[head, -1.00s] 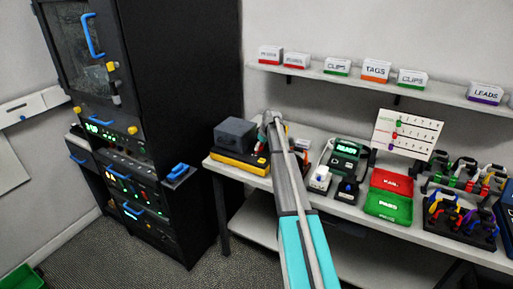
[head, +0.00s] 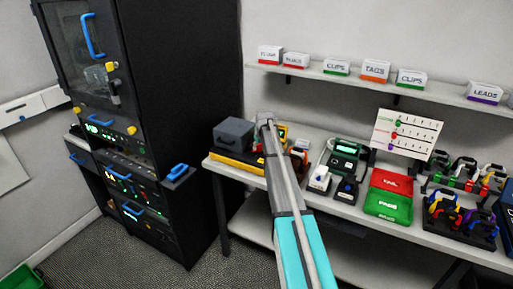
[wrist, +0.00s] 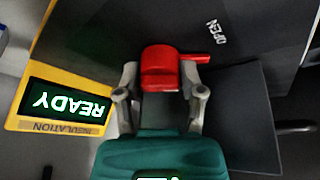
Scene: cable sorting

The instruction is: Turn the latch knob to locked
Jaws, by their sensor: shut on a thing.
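The red latch knob (wrist: 162,66) sits between the two fingers of my gripper (wrist: 158,76) in the wrist view. My gripper is shut on it. A red pointer sticks out from the knob to the right in that view. The white word OPEN (wrist: 215,32) is printed on the dark surface to the upper right of the pointer; no other position mark is visible. A dark grey box on a yellow base (head: 236,163) stands at the bench's left end.
A yellow insulation tester (wrist: 60,105) with a lit READY display is close on the left in the wrist view. The bench (head: 335,200) also holds a green meter (head: 344,158), red and green trays (head: 388,204) and several coloured leads. A black cabinet (head: 205,110) stands left.

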